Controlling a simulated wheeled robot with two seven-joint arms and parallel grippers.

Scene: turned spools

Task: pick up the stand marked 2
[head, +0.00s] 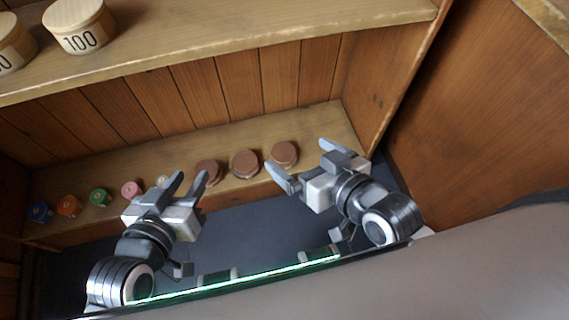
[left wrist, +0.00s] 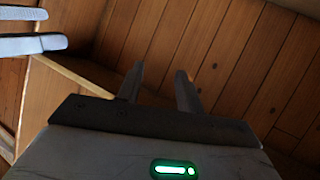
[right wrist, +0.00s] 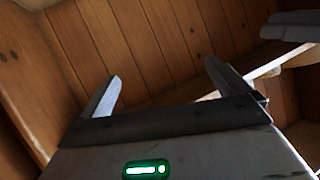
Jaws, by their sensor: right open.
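On the lower shelf stand several small coloured spools: blue (head: 40,211), orange (head: 69,205), green (head: 100,197), pink (head: 131,189) and a pale one (head: 164,182) partly behind my left gripper. Their marks are too small to read, so I cannot tell which stand bears a 2. Three brown round stands (head: 208,169) (head: 245,163) (head: 284,153) are further right, with no readable mark. My left gripper (head: 188,178) is open and empty, in front of the shelf near the pale spool. My right gripper (head: 299,153) is open and empty, near the rightmost brown stand.
The upper shelf (head: 230,50) overhangs the lower shelf (head: 325,120) and holds two pale round containers, one marked 100 (head: 80,27). A wooden side wall (head: 375,80) closes the right end. Dark floor (head: 250,220) lies in front.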

